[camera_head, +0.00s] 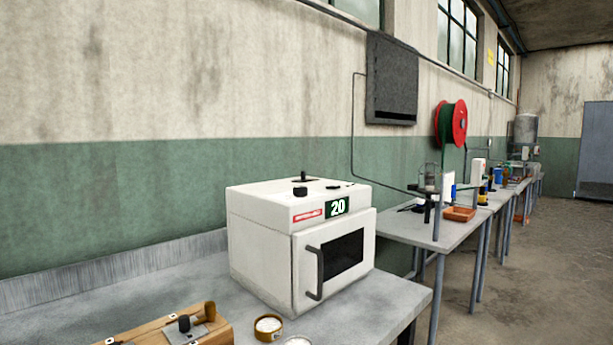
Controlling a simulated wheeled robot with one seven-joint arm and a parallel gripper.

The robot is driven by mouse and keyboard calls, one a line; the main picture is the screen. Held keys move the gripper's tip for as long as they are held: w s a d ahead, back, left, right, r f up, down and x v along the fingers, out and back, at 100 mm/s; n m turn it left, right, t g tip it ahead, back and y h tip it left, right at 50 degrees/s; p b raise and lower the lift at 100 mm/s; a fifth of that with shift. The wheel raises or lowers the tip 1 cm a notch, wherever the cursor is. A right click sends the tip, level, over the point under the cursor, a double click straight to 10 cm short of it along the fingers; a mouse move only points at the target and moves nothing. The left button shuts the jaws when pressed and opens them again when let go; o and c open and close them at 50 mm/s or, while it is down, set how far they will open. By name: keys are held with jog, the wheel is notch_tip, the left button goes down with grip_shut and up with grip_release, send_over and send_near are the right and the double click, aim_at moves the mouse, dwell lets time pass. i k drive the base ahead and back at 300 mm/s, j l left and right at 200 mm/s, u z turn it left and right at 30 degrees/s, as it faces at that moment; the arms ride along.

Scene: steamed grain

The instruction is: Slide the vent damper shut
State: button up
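A white oven-like cabinet (258,254) stands on the grey bench. Its front door is shut, with a dark window (343,254) and a dark bar handle (315,273). A green display reads 20. On its top are a black round knob (300,191), a small upright dark lever (304,178) on a dark plate, and a small dark mark further right. The lever may be the vent damper; I cannot tell whether it is open or shut. A wooden box (150,335) at the bottom left also bears a black knob (184,323) on a metal plate. My gripper is not in view.
Two small round containers of pale contents, one a brown-rimmed tin (268,328), stand in front of the cabinet. A second table (425,231) with an orange tray (459,214) stands to the right. A dark grey panel (391,75) hangs on the wall.

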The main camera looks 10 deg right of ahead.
aim_at(304, 178)
jog(key=i+l, duration=0.15)
jog(key=i, duration=0.25)
jog(key=i+l, duration=0.1)
jog(key=l, duration=0.2)
jog(key=i+l+u, duration=0.1)
jog(key=l, duration=0.2)
jog(key=i+l, duration=0.1)
jog(key=l, duration=0.2)
